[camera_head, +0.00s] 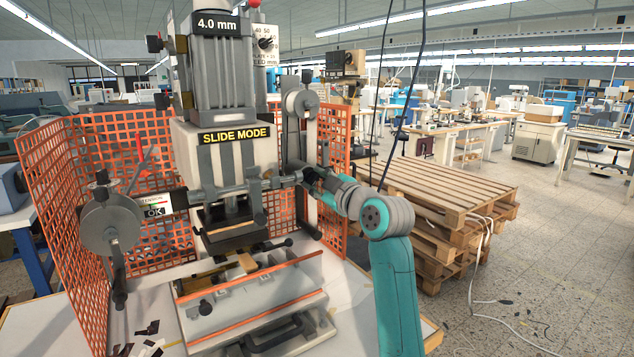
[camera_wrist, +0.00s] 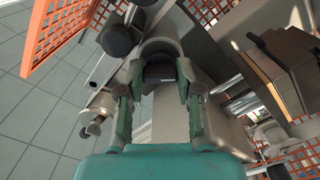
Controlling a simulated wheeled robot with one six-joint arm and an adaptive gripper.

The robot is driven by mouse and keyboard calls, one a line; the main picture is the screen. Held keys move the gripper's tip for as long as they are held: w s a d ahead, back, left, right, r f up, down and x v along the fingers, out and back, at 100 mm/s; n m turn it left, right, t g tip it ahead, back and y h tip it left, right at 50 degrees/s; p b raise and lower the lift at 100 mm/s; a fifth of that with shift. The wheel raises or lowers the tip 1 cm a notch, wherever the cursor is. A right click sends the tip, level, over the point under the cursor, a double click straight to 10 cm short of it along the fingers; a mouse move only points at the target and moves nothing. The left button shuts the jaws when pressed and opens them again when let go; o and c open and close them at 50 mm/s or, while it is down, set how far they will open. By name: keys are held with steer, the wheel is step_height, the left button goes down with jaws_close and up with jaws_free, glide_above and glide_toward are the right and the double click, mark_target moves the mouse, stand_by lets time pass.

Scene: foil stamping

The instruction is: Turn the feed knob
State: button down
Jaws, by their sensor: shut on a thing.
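My gripper (camera_head: 308,175) reaches in from the right to the side of the grey stamping press (camera_head: 218,150). In the wrist view its two fingers (camera_wrist: 158,82) are closed around a dark knob-like part (camera_wrist: 158,72), just in front of a wide grey cylinder (camera_wrist: 160,48). I take this part to be the feed knob; in the head view my gripper hides it. A dial (camera_head: 264,43) with a number scale sits at the press's upper right. Its lettering is too small to read fully.
Orange mesh guards (camera_head: 85,200) stand behind and left of the press. A lever with a round hub (camera_head: 110,228) hangs at its left. The stamping bed (camera_head: 250,300) lies below. Stacked wooden pallets (camera_head: 450,190) stand behind my arm at the right, with open floor beyond.

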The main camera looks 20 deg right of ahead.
steer(key=shift+n, duration=0.5)
steer(key=c, duration=0.8)
jaws_free()
steer(key=shift+o, duration=0.2)
steer(key=v, duration=1.2)
